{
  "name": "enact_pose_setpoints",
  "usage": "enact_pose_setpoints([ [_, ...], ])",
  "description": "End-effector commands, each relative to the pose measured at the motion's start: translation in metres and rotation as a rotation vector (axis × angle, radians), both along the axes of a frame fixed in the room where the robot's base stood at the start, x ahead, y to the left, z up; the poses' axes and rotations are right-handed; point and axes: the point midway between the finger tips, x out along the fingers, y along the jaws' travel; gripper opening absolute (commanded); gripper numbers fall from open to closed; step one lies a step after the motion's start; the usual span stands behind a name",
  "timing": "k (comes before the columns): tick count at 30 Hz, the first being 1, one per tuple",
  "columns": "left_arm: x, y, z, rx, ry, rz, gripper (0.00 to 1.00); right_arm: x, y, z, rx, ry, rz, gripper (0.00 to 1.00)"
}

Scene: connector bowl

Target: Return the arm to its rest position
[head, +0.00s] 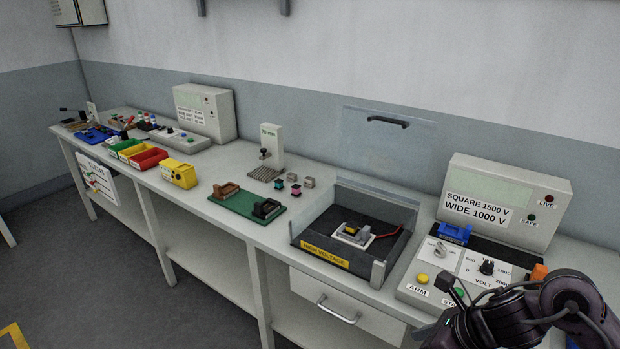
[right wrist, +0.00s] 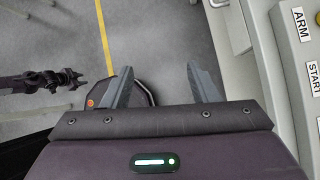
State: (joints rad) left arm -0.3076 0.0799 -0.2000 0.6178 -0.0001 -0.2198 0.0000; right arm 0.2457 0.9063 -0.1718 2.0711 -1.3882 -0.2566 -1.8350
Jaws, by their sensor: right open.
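My right arm (head: 560,305) comes in at the lower right of the head view, bent beside the front of the test console. In the right wrist view my right gripper (right wrist: 162,84) has its two grey fingers spread wide, with nothing between them. It hangs over the grey floor (right wrist: 160,35), just off the edge of the console. Part of what looks like my left arm with its gripper (right wrist: 68,78) shows at the left of the right wrist view. Its jaws are too small and dark to read. The left arm is not in the head view.
The test console (head: 480,228) with ARM and START buttons is close beside my right arm. A high-voltage box (head: 341,263) with its clear lid raised holds a small connector piece (head: 352,233). A green fixture (head: 236,207) and coloured bins (head: 148,159) stand further left.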

Motion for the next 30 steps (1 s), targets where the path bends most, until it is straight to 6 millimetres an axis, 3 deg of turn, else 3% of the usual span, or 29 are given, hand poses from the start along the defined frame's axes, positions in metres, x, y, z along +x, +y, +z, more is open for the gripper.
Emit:
enact_pose_setpoints([
  [5, 0.005, 0.000, 0.000, 0.001, -0.005, 0.000, 0.36, 0.019, 0.004, -0.020, 0.142, 0.101, -0.190, 0.54],
  [11, 0.019, -0.001, 0.002, -0.001, -0.025, 0.000, 0.36, 0.047, 0.003, -0.062, 0.364, 0.284, -0.523, 0.54],
  [14, 0.016, -0.001, 0.001, -0.002, -0.021, 0.000, 0.36, 0.060, -0.001, -0.098, 0.495, 0.412, -0.748, 0.54],
  [17, 0.009, 0.000, 0.001, -0.001, -0.012, 0.000, 0.36, 0.067, -0.010, -0.149, 0.640, 0.566, -1.029, 0.54],
  [19, 0.006, 0.000, 0.000, 0.000, -0.007, 0.000, 0.36, 0.064, -0.018, -0.195, 0.741, 0.686, -1.259, 0.54],
  [23, 0.005, 0.000, 0.000, 0.001, -0.006, 0.000, 0.36, 0.035, -0.034, -0.289, 0.898, 0.887, -1.705, 0.54],
  [26, 0.005, 0.000, 0.000, 0.001, -0.006, 0.000, 0.36, -0.004, -0.044, -0.354, 0.977, 0.991, -2.021, 0.54],
  [30, 0.006, 0.000, 0.000, 0.001, -0.006, 0.000, 0.36, -0.078, -0.050, -0.432, 1.045, 1.067, -2.431, 0.54],
])
